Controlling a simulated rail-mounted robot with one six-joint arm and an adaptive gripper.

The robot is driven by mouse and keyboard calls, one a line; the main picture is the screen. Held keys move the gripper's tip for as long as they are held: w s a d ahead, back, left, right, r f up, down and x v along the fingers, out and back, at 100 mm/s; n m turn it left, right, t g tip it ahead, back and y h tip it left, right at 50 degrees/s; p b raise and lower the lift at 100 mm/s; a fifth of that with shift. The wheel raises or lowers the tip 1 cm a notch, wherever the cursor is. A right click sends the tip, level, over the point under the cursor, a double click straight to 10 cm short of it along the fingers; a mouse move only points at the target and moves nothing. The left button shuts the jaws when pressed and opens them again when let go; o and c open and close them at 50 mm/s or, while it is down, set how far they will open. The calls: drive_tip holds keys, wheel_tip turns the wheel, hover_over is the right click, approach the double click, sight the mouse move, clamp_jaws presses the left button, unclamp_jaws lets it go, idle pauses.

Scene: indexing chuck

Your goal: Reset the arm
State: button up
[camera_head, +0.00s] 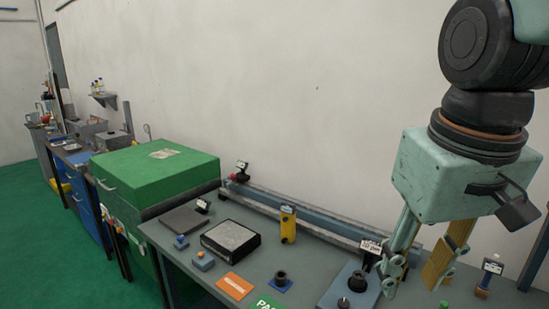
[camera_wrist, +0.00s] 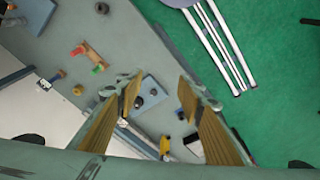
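My gripper (camera_head: 416,282) hangs at the right in the head view, pointing down above the right part of the grey bench (camera_head: 185,248). In the wrist view my gripper (camera_wrist: 160,96) has its two fingers spread apart with nothing held between them. A blue-grey block with black round fittings (camera_head: 350,290) sits on the bench to the left of the fingers and is partly cut off by the frame. In the wrist view a blue-grey plate (camera_wrist: 152,88) with a dark round fitting shows below, between the fingertips.
A yellow cylinder (camera_head: 288,225) stands near the long rail (camera_head: 315,222). A black-sided box with a pale top (camera_head: 230,237), an orange card (camera_head: 235,285) and a dark fitting on a blue pad (camera_head: 280,282) lie further left. A green cabinet (camera_head: 155,170) adjoins the bench. The air around my gripper looks clear.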

drive_tip(key=s+f+m+t+b, duration=0.1)
drive_tip(key=s, duration=0.8)
drive_tip(key=shift+s+f+t, duration=0.15)
drive_tip(key=shift+f+t, duration=0.05)
drive_tip(key=shift+t, duration=0.2)
